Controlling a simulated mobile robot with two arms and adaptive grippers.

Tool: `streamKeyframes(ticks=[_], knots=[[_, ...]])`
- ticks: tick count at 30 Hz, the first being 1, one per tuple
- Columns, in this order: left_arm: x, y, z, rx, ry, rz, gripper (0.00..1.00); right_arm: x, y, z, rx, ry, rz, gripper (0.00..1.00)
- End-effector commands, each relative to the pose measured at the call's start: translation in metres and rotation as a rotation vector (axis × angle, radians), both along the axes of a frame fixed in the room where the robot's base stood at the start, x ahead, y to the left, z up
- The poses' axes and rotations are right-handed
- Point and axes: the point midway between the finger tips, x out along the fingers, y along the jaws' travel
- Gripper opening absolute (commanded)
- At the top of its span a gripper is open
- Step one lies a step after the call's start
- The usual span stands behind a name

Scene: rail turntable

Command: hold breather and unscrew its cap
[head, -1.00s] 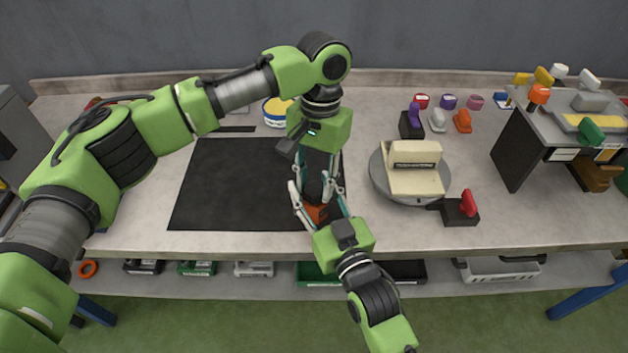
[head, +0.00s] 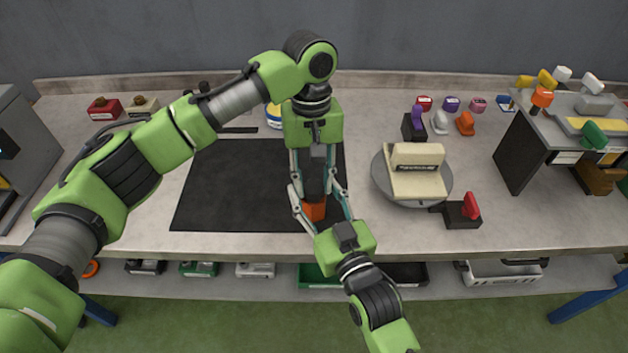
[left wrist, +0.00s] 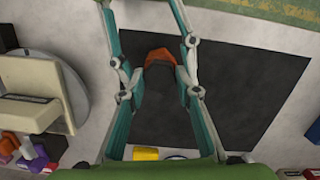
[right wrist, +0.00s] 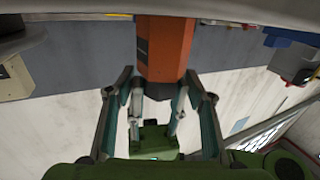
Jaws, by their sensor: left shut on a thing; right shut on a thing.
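The breather shows an orange body (head: 314,211) and a dark cap (left wrist: 160,82). It is held over the front right part of the black mat. My right gripper (head: 317,204) reaches up from the front and is shut on the orange body, which also shows large in the right wrist view (right wrist: 165,48). My left gripper (head: 314,188) reaches in from the back and is shut on the dark cap. The two grippers face each other with their fingertips close together. Cap and body appear in line; whether a gap separates them is hidden by the fingers.
A round turntable (head: 440,199) bearing a cream block (head: 417,182) stands close to the right. A black block with a red knob (head: 464,210) is beside it. A grey stand (head: 513,150) is farther right.

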Motion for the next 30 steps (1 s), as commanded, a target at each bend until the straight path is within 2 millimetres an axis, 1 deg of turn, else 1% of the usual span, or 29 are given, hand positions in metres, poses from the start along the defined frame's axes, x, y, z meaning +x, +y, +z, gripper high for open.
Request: streamKeyframes(ticks=[8,11,15,22,25,30], knots=[[-0.0007,-0.0015,-0.0002,-0.001,0.001,0.016,0.0,0.0005,0.0001,0.001,0.0,-0.002,0.0,0.1],[-0.0016,-0.0018,-0.0006,-0.004,0.002,0.049,0.0,0.0006,0.0002,0.0012,0.001,-0.003,0.0,0.1],[-0.0025,-0.0018,-0.0008,-0.007,0.004,0.206,0.0,0.0004,0.0005,0.0015,0.002,-0.002,0.0,0.08],[-0.0024,-0.0001,-0.0007,-0.007,0.001,0.474,0.0,0.0004,0.0006,0.002,0.004,-0.004,0.0,0.1],[-0.0021,0.0004,-0.0006,-0.006,0.001,0.529,0.0,0.0004,0.0006,0.0022,0.005,-0.003,0.0,0.11],[-0.0018,0.0008,-0.0005,-0.004,0.0,0.542,0.0,0.0004,0.0005,0.0025,0.006,-0.004,0.0,0.11]])
